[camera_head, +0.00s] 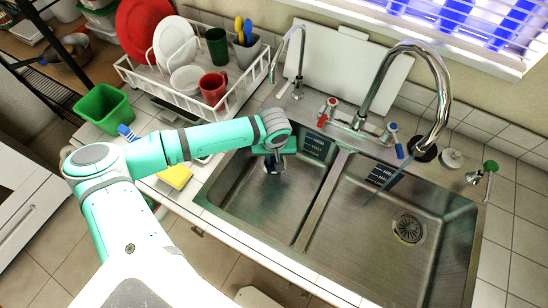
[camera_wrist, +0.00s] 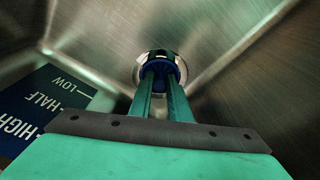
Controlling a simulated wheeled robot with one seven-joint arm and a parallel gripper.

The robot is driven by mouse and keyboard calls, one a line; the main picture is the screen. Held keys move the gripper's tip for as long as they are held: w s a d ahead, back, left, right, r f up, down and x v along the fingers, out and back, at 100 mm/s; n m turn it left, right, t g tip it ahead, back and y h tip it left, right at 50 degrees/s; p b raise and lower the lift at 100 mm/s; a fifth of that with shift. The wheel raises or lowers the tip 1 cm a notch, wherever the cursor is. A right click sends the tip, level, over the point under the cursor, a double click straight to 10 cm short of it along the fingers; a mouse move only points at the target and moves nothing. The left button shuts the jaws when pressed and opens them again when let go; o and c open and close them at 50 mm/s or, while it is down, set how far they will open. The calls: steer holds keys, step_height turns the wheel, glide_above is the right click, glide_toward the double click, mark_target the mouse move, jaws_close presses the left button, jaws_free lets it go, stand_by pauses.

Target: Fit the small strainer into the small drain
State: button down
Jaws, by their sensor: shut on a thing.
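My gripper (camera_head: 272,165) reaches down into the left basin of the sink. In the wrist view its two fingers (camera_wrist: 160,84) are closed on the blue knob of the small strainer (camera_wrist: 157,67). A shiny round metal rim shows around the knob. I cannot tell whether this rim belongs to the strainer or to the small drain, nor whether the strainer is seated. In the head view the gripper hides most of the strainer, and the small drain cannot be made out.
The left basin (camera_head: 300,205) has close walls and a level label (camera_wrist: 45,108). The right basin (camera_head: 345,245) is empty, with a large drain (camera_head: 408,229). A tall faucet (camera_head: 440,85) stands behind. A dish rack (camera_head: 245,75), green bin (camera_head: 104,108) and yellow sponge (camera_head: 175,177) are at left.

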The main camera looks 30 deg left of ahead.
steer(key=shift+f, duration=0.2)
steer(key=c, duration=1.6)
jaws_free()
steer(key=r, duration=0.3)
steer(key=s+r, duration=0.1)
steer(key=r, duration=0.6)
steer(key=shift+s+d+r, duration=0.15)
steer(key=shift+d+r, duration=0.15)
steer(key=shift+d, duration=0.1)
steer(key=shift+s, duration=0.15)
